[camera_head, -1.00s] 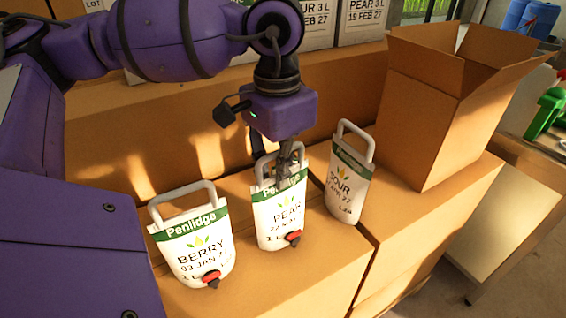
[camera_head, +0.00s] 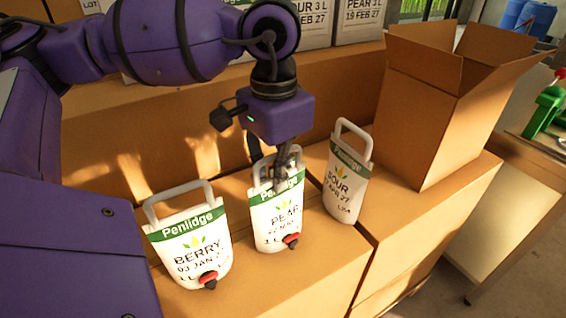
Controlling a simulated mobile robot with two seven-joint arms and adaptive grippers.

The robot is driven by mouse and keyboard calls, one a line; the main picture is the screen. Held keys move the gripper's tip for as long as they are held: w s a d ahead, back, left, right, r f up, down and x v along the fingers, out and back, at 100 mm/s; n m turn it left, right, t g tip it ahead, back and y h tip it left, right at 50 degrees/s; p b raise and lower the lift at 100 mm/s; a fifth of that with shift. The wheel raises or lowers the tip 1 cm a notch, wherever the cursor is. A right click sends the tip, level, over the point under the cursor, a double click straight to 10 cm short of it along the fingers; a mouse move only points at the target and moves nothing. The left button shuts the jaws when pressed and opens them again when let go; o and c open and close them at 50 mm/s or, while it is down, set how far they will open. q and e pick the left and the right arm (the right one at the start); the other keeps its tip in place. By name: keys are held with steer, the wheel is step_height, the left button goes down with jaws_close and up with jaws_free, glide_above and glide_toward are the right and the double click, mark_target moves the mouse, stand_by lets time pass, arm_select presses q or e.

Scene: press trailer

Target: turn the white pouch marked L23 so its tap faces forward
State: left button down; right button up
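Three white pouches with green "Penlidge" bands and loop handles stand upright on cardboard boxes. The BERRY pouch (camera_head: 188,262) is on the left and the PEAR pouch (camera_head: 279,226) in the middle, each with a red and black tap low on the face toward me. The SOUR pouch (camera_head: 345,190) is on the right, turned at an angle, with no tap showing. Its small lot mark starts with L2; the last character is unclear. My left gripper (camera_head: 279,180) points down at the PEAR pouch's handle and top band, fingers overlapping them; its grip is unclear. My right gripper is out of view.
A tall open carton (camera_head: 424,120) stands just behind and right of the SOUR pouch. Larger labelled white packs (camera_head: 361,20) stand on the raised boxes behind. A gap runs between the front boxes, right of the PEAR pouch.

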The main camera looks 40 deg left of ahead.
arm_select(q)
steer(key=c, duration=1.9)
jaws_free()
steer(key=shift+o, duration=0.2)
steer(key=shift+s, duration=0.1)
step_height(320, 180, up, 12)
steer(key=shift+r, duration=0.1)
